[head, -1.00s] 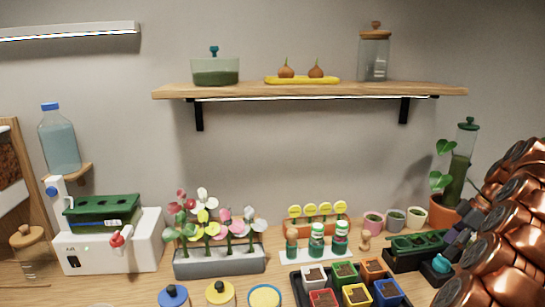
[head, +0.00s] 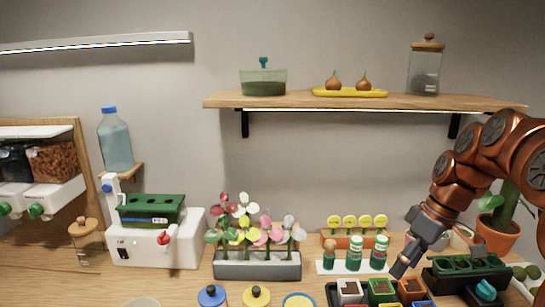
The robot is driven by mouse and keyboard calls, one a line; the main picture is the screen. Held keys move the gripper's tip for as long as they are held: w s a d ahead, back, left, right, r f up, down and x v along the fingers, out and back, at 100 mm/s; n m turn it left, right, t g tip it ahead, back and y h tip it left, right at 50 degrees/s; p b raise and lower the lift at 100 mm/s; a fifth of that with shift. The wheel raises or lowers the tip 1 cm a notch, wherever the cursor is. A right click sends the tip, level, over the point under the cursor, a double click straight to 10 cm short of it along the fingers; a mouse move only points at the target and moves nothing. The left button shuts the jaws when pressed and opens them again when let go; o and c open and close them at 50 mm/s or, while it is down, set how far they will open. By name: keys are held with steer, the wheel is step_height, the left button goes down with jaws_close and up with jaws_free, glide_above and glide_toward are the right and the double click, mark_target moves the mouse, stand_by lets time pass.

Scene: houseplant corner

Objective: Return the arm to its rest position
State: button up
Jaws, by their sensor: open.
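My copper-coloured arm (head: 470,170) comes in from the right edge of the head view and bends down to the left. My gripper (head: 405,262) hangs at its end, with dark fingers pointing down and left. It is open, and I see nothing between its fingers. It shows above the back right part of the tray of small coloured pots, left of the dark green seedling tray (head: 468,268). The arm and gripper hide part of the small pots behind them and part of the potted plant (head: 497,235).
A wooden shelf (head: 365,102) on the wall holds a glass dish, a yellow tray with bulbs and a lidded jar. On the counter stand a white machine (head: 155,248), a grey flower planter (head: 257,265), a bottle rack (head: 353,268) and several lidded jars.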

steer(key=s+a+f+m+g+h+p, duration=0.1)
steer(key=s+a+m+h+p, duration=0.15)
steer(key=s+a, duration=0.9)
steer(key=s+f+m, duration=0.2)
steer(key=s, duration=0.5)
steer(key=s+d+f+m+h, duration=0.1)
steer(key=s+f+m, duration=0.2)
steer(key=s, duration=0.5)
steer(key=shift+s+f+g+p, duration=0.15)
steer(key=shift+f+g+p, duration=0.05)
steer(key=shift+g+p, duration=0.25)
